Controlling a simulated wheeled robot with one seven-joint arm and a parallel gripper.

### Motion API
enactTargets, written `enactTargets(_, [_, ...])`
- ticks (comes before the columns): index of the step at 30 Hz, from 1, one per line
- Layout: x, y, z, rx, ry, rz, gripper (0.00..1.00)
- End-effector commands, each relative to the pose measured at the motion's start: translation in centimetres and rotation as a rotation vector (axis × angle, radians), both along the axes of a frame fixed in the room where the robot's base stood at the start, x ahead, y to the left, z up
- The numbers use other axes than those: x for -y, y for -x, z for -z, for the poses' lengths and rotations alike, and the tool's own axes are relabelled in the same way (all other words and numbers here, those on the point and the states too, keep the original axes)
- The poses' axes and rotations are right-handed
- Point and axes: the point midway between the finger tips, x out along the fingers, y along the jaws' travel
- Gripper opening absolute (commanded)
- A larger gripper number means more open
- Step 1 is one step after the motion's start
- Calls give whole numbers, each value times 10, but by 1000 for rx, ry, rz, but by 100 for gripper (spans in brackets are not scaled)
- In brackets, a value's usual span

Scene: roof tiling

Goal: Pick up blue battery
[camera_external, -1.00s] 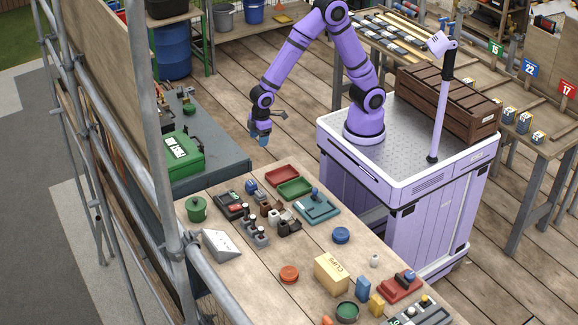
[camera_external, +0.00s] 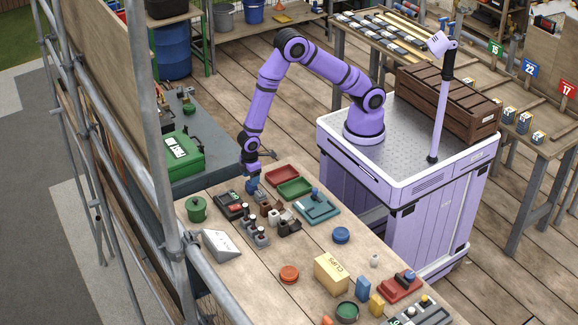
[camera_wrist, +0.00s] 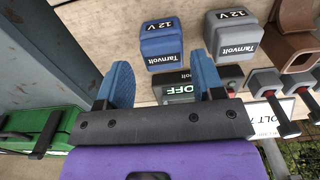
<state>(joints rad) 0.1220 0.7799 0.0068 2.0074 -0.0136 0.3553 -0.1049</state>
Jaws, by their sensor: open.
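The blue battery (camera_wrist: 162,44), marked 12 V Tarnvolt, stands on the wooden bench in the upper middle of the wrist view. My gripper (camera_wrist: 161,68) is open, with its two blue fingers apart and nothing between them. The battery appears just beyond the fingertips, between their lines. In the external view my gripper (camera_external: 252,182) is low over the far left part of the bench. There its blue fingers and the blue battery overlap, so I cannot tell whether they touch.
A grey battery (camera_wrist: 232,36) stands just right of the blue one, with a brown item (camera_wrist: 298,42) beyond. A charger (camera_wrist: 188,89) reading OFF lies close by. Red (camera_external: 282,175) and green (camera_external: 295,188) trays are to the right. A green case (camera_external: 183,155) sits left.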

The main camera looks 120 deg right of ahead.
Motion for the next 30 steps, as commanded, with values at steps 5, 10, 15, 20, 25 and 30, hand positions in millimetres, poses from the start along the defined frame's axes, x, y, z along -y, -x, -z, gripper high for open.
enactTargets(5, [-1,0,12,0,0,0,62])
enactTargets(10, [-4,-1,37,-1,0,0,62])
enactTargets(15, [-3,-1,52,0,0,0,62])
enactTargets(20, [-3,-2,54,2,0,0,62])
enactTargets(25, [-3,-2,54,1,0,0,48])
enactTargets(30, [-3,-2,54,2,0,0,19])
